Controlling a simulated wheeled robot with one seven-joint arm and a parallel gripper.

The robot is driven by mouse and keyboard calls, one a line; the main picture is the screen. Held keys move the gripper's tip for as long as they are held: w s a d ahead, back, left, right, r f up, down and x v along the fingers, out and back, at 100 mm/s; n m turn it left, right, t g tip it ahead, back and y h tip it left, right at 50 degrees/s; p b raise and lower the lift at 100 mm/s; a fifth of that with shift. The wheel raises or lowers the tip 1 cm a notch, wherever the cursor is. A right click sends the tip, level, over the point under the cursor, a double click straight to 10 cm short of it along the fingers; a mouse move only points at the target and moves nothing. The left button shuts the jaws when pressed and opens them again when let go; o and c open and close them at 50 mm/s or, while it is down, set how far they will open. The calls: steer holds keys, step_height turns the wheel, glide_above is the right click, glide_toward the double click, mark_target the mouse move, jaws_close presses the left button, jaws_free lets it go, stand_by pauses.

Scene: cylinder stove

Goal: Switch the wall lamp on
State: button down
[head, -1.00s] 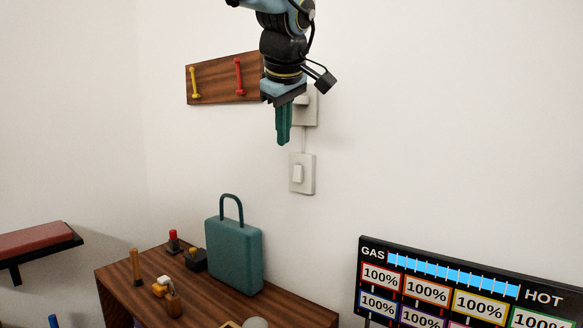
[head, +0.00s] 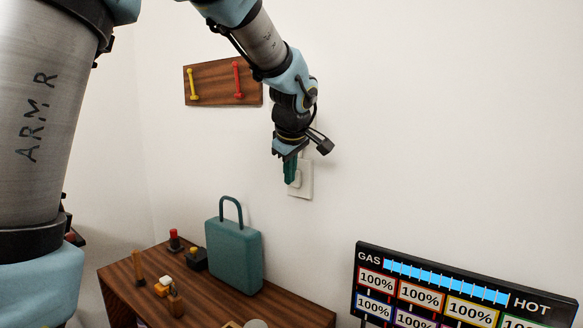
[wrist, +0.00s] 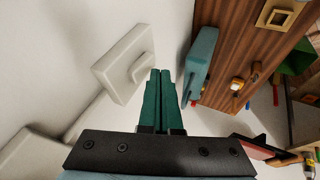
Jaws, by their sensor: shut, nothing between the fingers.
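A white wall switch (head: 307,181) is fixed to the white wall above the wooden cabinet. My gripper (head: 290,182) points down in front of its left part, with the green fingers together and empty. In the wrist view the closed fingertips (wrist: 161,73) are just beside the switch's raised rocker (wrist: 143,68), on a square plate (wrist: 115,58). I cannot tell whether they touch it. A white fitting (wrist: 35,155), perhaps the wall lamp, shows partly at the lower left of the wrist view; my wrist covers that area in the head view.
A teal case with a handle (head: 234,258) stands on the wooden cabinet (head: 128,284) below, among small knobbed objects. A wooden rack (head: 215,88) with yellow and red pegs hangs on the wall at the upper left. A gauge panel (head: 450,287) stands at the lower right.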

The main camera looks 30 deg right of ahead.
steer(key=shift+w+d, duration=0.2)
steer(key=shift+d, duration=0.1)
steer(key=shift+f, duration=0.15)
steer(key=f+b, duration=0.1)
steer(key=b, duration=0.4)
steer(key=shift+d+h, duration=0.2)
steer(key=shift+h, duration=0.2)
steer(key=shift+r+p, duration=0.55)
steer(key=shift+p, duration=0.05)
steer(key=shift+r, duration=0.1)
steer(key=shift+w+d+r+p, duration=0.1)
steer(key=shift+r+p, duration=0.2)
steer(key=shift+r, duration=0.5)
